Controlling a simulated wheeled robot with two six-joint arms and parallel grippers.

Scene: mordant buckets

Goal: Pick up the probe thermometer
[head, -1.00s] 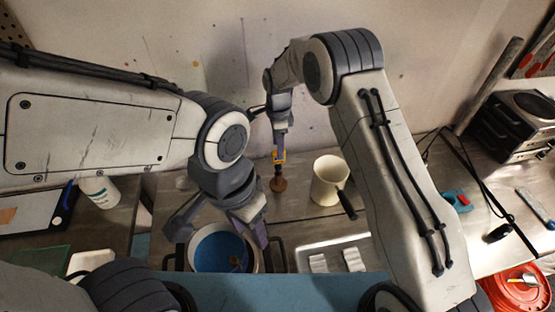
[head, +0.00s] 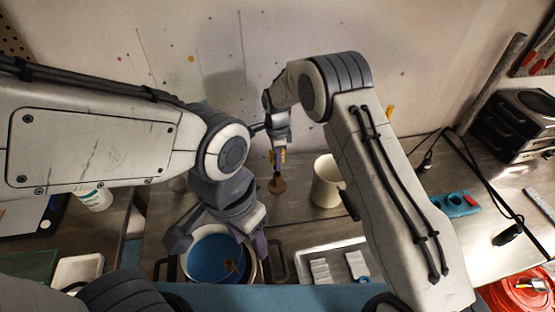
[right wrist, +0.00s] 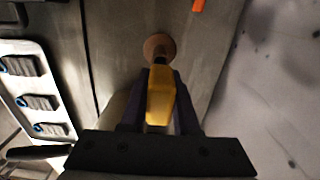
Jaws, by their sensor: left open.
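The probe thermometer (right wrist: 160,100) has a yellow body and stands upright over a round brown base (right wrist: 158,46) on the table. In the head view the base (head: 277,186) shows below the gripper. My right gripper (head: 278,155) points down at it. The thermometer's lower end is partly hidden. My left gripper (head: 215,235) is open and empty above a pot of blue liquid (head: 206,258).
A metal tray (head: 335,262) with pale blocks lies in front. A teal object (head: 456,204) and a red bucket (head: 520,292) are further right. Bare table lies around the base.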

